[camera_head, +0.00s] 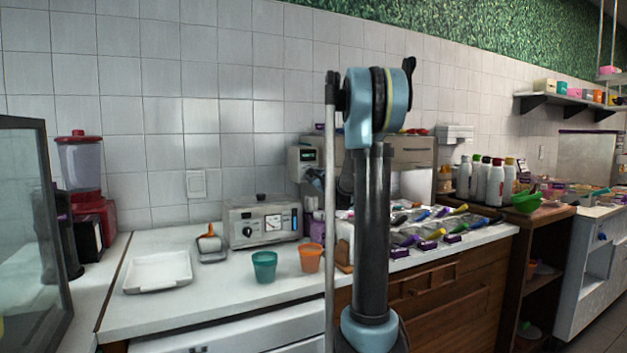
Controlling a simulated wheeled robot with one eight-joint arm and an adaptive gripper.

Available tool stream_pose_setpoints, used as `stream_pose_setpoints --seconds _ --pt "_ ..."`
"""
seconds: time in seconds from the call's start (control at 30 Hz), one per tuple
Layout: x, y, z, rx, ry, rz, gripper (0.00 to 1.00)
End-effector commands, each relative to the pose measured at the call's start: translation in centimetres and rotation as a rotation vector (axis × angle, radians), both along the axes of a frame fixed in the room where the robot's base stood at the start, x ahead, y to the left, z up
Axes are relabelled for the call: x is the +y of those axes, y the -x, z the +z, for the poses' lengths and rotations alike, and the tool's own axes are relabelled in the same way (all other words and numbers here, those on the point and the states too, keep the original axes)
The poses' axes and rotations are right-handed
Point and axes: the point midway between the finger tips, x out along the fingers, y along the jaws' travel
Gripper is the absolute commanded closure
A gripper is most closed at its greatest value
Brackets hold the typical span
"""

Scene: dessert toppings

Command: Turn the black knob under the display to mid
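My gripper is not in view.
A teal cup (264,266) and an orange cup (311,258) stand in front of the white appliance. A white tray (158,272) lies to the left. Scoops and toppings cover the counter at right. A red blender (82,170) stands far left. The front left counter is clear.

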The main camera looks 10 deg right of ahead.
Motion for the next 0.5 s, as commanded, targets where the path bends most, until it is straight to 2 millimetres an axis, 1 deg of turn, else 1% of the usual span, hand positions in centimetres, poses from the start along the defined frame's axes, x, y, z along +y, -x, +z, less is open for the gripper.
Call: stream_pose_setpoints --seconds 0.03,0.07,0.1,0.4,0.5 --pt "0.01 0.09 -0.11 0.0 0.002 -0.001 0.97" --pt "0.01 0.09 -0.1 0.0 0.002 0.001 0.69" --pt "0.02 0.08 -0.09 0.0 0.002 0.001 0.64" --pt "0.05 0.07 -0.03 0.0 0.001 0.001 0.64" --pt "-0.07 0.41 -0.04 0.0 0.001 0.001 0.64"
